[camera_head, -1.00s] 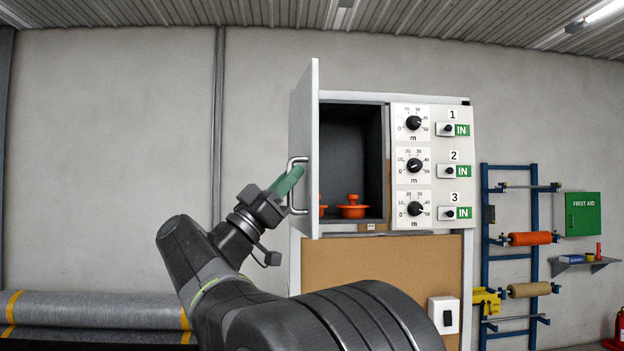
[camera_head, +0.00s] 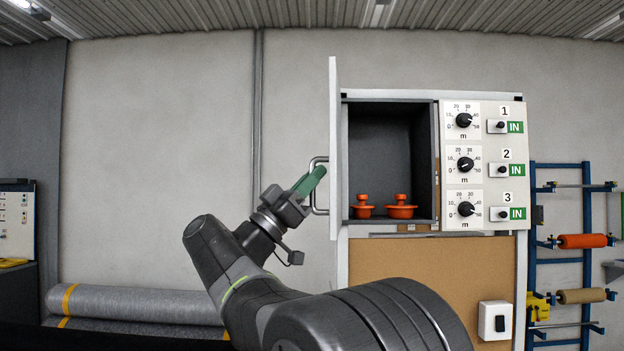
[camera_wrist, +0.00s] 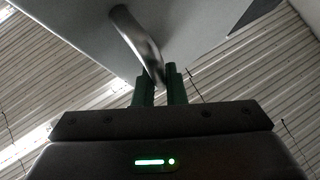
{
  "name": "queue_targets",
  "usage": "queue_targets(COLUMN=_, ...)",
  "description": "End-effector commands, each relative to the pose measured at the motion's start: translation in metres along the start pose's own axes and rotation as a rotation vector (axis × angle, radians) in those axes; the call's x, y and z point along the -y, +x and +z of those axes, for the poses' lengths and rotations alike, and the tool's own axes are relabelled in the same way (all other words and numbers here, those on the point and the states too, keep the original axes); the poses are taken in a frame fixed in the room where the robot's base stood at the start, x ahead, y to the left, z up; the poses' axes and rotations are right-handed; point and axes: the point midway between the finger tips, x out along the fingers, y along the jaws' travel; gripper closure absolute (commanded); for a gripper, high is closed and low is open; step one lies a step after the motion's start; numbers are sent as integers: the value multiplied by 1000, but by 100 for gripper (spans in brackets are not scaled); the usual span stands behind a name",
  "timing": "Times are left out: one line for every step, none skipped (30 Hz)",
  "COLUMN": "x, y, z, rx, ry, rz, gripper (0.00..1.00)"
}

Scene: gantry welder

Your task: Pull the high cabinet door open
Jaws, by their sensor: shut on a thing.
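The high cabinet (camera_head: 437,98) is on the right of the head view. Its door (camera_head: 333,150) stands swung wide open at the left side, seen nearly edge-on, and the dark interior (camera_head: 390,140) shows. The metal bar handle (camera_head: 314,188) is on the door's outer face. My gripper (camera_head: 312,180) has its green fingers at the handle, shut on it. In the wrist view the handle (camera_wrist: 138,45) runs down from the door (camera_wrist: 190,30) to between the green fingertips (camera_wrist: 160,80).
Two orange knobbed pieces (camera_head: 400,207) sit on the cabinet floor. A panel with dials and switches (camera_head: 480,165) is right of the opening. A blue rack (camera_head: 534,250) stands further right. Grey rolls (camera_head: 135,302) lie at lower left. The wall left of the door is clear.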

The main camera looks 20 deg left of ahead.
Motion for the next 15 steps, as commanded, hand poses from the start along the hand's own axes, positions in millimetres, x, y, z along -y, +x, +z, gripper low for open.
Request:
queue_targets(x=0, y=2, z=-1, rx=-2, ry=2, rz=1, gripper=85)
queue_targets(x=0, y=2, z=-1, rx=-2, ry=2, rz=1, gripper=80)
queue_targets(x=0, y=2, z=-1, rx=-2, ry=1, rz=1, gripper=80)
queue_targets(x=0, y=1, z=-1, rx=-2, ry=1, rz=1, gripper=80)
queue_targets(x=0, y=1, z=-1, rx=-2, ry=1, rz=1, gripper=80)
queue_targets(x=0, y=1, z=-1, rx=-1, ry=1, rz=1, gripper=80)
queue_targets(x=0, y=1, z=-1, rx=-1, ry=1, rz=1, gripper=80)
queue_targets(x=0, y=1, z=-1, rx=-1, ry=1, rz=1, gripper=80)
queue_targets(x=0, y=1, z=-1, rx=-1, ry=1, rz=1, gripper=80)
queue_targets(x=0, y=0, z=0, rx=-1, ry=1, rz=0, gripper=80)
queue_targets(x=0, y=0, z=0, rx=-1, ry=1, rz=0, gripper=80)
queue_targets(x=0, y=-3, z=0, rx=-1, ry=1, rz=0, gripper=80)
queue_targets(x=0, y=-5, z=0, rx=-1, ry=1, rz=-1, gripper=80)
queue_targets(x=0, y=-8, z=0, rx=-1, ry=2, rz=-1, gripper=80)
queue_targets(x=0, y=-14, z=1, rx=0, ry=2, rz=-1, gripper=80)
